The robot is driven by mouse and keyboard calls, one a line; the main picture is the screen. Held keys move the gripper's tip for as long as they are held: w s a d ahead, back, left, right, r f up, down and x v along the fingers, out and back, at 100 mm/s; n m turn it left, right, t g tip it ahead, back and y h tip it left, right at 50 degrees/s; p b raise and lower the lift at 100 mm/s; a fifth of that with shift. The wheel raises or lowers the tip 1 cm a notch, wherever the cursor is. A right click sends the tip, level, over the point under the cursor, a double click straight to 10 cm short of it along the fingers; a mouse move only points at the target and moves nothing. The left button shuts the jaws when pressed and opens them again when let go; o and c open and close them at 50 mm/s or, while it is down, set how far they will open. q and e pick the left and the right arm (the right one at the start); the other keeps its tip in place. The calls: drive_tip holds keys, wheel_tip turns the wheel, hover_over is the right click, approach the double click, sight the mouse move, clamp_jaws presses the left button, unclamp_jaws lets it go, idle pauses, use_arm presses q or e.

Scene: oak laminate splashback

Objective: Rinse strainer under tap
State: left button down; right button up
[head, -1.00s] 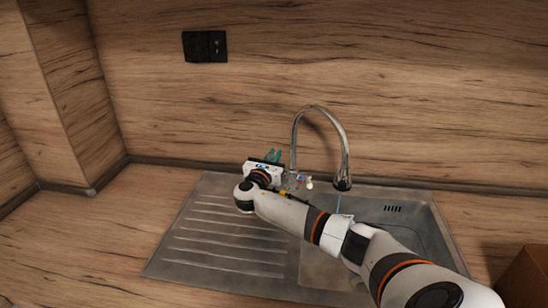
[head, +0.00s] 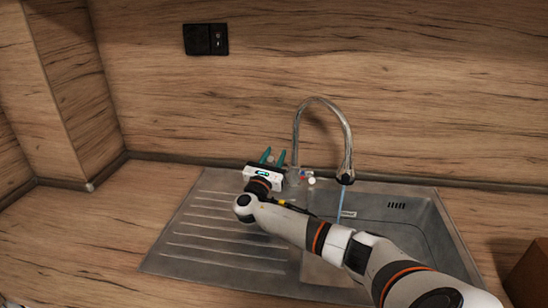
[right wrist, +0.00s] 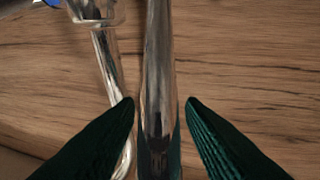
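The chrome tap (head: 322,101) arches over the sink basin, with a thin bluish stream of water (head: 340,203) falling from its spout. My right gripper (head: 273,156) is at the back of the sink, just left of the tap's base, with its teal fingers pointing up and apart. In the right wrist view, a chrome tube (right wrist: 159,75) runs between the two open fingers (right wrist: 160,105), with gaps on both sides. I cannot make out a strainer. A small pale object (head: 348,214) lies in the basin, too small to identify. My left gripper is out of view.
The steel sink (head: 205,240) has a ribbed drainboard on the left. A black wall socket (head: 205,39) is on the wooden splashback. A brown box (head: 530,280) stands at the right edge. The wooden worktop at left is clear.

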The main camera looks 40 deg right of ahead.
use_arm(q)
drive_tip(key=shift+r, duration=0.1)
use_arm(e)
drive_tip(key=shift+a, duration=0.15)
